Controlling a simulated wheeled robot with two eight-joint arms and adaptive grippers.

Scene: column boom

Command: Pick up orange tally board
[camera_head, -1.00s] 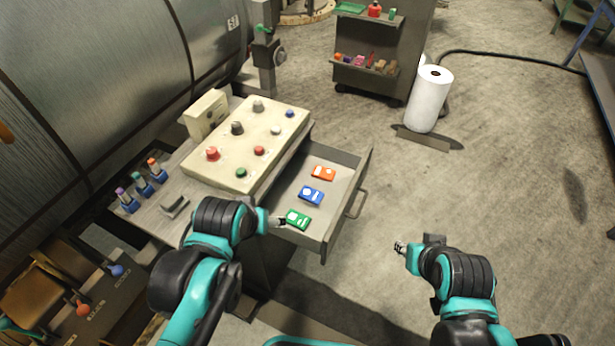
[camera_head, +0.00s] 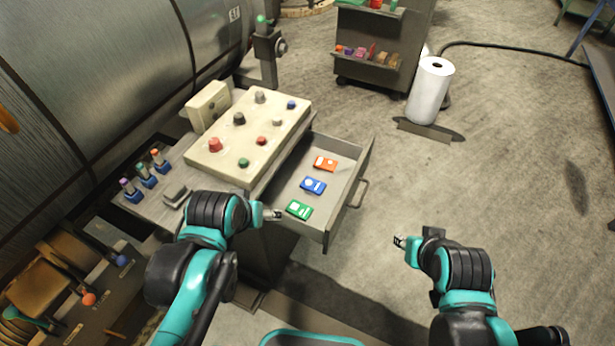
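The orange tally board (camera_head: 325,164) lies flat in the open drawer (camera_head: 338,194), toward its far end. A blue board (camera_head: 313,186) lies in the middle of the drawer and a green board (camera_head: 299,210) at the near end. My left gripper (camera_head: 276,214) is at the near left edge of the drawer, beside the green board and apart from the orange one. Its fingers are too small to tell whether they are open. My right gripper (camera_head: 399,242) is over the floor right of the drawer, apart from everything; its fingers look spread and empty.
A control panel (camera_head: 225,155) with several knobs and buttons stands left of the drawer. The drawer handle (camera_head: 357,194) sticks out to the right. A white roll (camera_head: 428,92) and a shelf cart (camera_head: 375,45) stand farther back. The floor to the right is open.

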